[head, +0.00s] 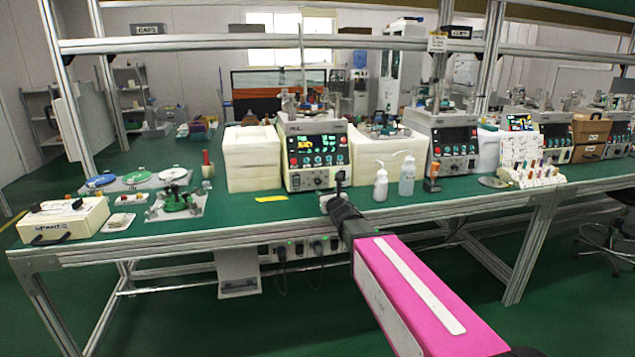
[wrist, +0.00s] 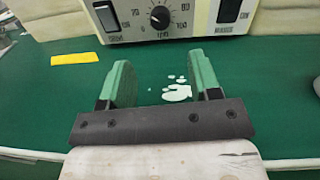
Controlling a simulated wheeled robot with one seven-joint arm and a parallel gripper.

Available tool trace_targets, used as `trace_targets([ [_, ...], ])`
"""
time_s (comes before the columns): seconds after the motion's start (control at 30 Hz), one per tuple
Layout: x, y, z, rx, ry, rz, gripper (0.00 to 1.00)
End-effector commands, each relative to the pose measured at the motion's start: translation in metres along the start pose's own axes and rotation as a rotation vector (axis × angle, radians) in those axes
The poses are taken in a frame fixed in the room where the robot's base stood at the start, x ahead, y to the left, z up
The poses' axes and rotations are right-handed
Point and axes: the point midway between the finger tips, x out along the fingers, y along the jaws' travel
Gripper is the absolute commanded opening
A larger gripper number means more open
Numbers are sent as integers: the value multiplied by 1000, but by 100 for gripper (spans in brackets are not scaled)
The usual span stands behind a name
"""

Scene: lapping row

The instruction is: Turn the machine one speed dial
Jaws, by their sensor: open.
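The nearest lapping machine (head: 316,155) stands on the green bench in the middle of the head view, between white foam blocks. Its speed dial (wrist: 160,17) is a black knob with a white pointer line and a printed scale, on the lower front panel at the top of the wrist view. My gripper (wrist: 160,75) has two green fingers, open and empty, with bench surface between them. The dial lies beyond the fingertips, roughly centred between them and apart from them. In the head view my arm reaches over the bench's front edge toward this machine, and the fingers are hard to make out.
A switch (wrist: 107,16) sits left of the dial on the panel. A yellow strip (wrist: 75,58) lies flat on the bench. White foam blocks (head: 252,158) stand left of the machine; white bottles (head: 407,175) stand to its right. A second machine (head: 449,140) is further right.

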Motion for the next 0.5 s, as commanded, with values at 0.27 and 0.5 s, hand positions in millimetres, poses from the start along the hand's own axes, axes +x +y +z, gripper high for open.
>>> trace_targets([
  [0.27,21,0,0,1,0,0,57],
  [0.5,63,0,-1,1,0,0,57],
])
